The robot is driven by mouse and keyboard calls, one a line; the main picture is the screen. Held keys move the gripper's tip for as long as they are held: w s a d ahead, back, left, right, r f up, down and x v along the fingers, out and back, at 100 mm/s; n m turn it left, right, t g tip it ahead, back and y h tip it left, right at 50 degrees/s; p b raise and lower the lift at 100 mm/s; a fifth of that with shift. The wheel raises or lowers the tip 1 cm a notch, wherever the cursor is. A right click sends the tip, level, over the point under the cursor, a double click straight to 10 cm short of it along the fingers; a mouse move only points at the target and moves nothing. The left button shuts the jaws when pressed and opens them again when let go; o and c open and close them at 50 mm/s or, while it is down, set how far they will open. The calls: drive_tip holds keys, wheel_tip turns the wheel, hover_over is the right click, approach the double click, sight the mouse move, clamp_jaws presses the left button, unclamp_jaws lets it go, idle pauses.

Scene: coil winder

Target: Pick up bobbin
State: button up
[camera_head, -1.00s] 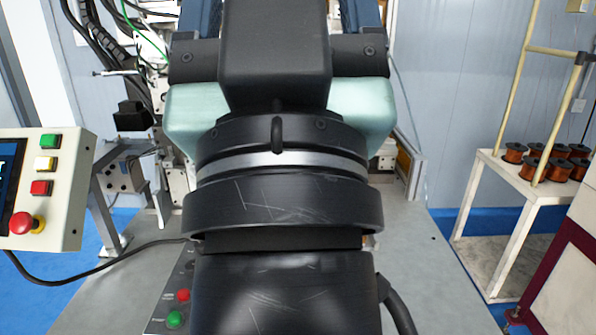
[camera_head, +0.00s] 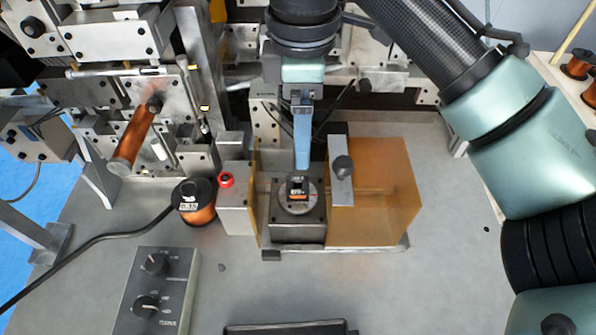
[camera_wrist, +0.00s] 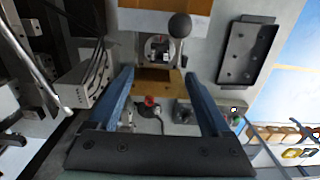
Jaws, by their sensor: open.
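A small dark bobbin (camera_head: 297,189) with an orange-copper band sits on a round plate on a grey metal block (camera_head: 298,229). It also shows between and beyond my fingers in the wrist view (camera_wrist: 160,42). My gripper (camera_head: 302,167) points down with blue fingers, seen edge-on in the head view, just behind and above the bobbin. In the wrist view, my gripper (camera_wrist: 159,75) is open, its fingers well apart with nothing between them. The bobbin's underside is hidden.
A translucent orange guard (camera_head: 385,215) and a bracket with a black knob (camera_head: 343,168) stand close right of the block. A red-buttoned box (camera_head: 236,212) and copper wire spool (camera_head: 195,202) are left. A dark tray (camera_head: 285,328) lies in front.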

hover_over(303, 185)
wheel_tip(303, 185, down, 6)
drive_tip(key=shift+a+f+p, duration=0.15)
drive_tip(key=shift+f+p, duration=0.05)
drive_tip(key=shift+p, duration=0.1)
drive_tip(key=shift+d+f+p, duration=0.2)
drive_tip(key=shift+f+p, duration=0.4)
drive_tip(key=shift+f, duration=2.05)
drive_tip(key=shift+c, duration=0.3)
clamp_jaws()
wheel_tip(303, 185, up, 10)
drive_tip(key=b, duration=0.1)
